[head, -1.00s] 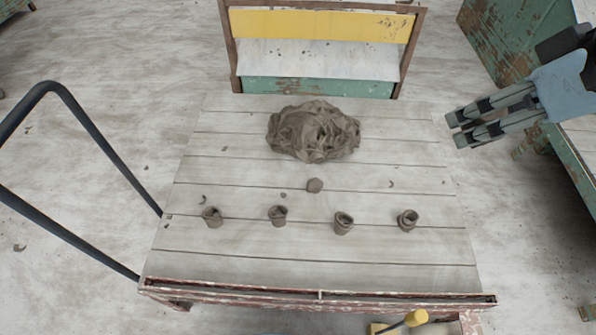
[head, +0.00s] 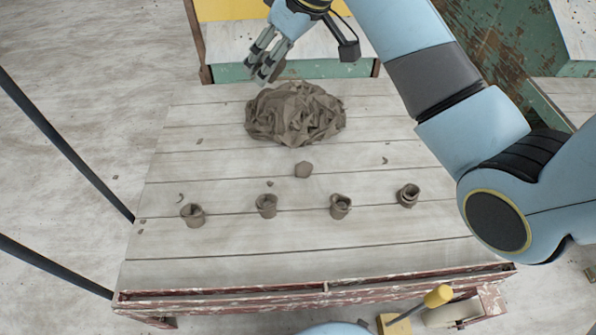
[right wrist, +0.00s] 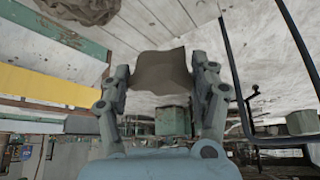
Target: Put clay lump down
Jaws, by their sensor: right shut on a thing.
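My right gripper (head: 262,76) is in the upper middle of the head view, just beyond the back edge of the plank-topped table and behind the big clay heap (head: 295,114). In the right wrist view my right gripper (right wrist: 161,82) is shut on a grey-brown clay lump (right wrist: 162,72), held between its two fingers. In the head view that lump does not clearly show. The heap's edge shows at top left of the right wrist view (right wrist: 80,8). My left gripper is out of view.
Several small clay cups stand in a row on the table (head: 225,245), among them the leftmost (head: 192,215) and the rightmost (head: 408,195). A bench with a yellow panel (head: 225,10) stands behind. Small trimmings lie scattered. The table's front strip is clear.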

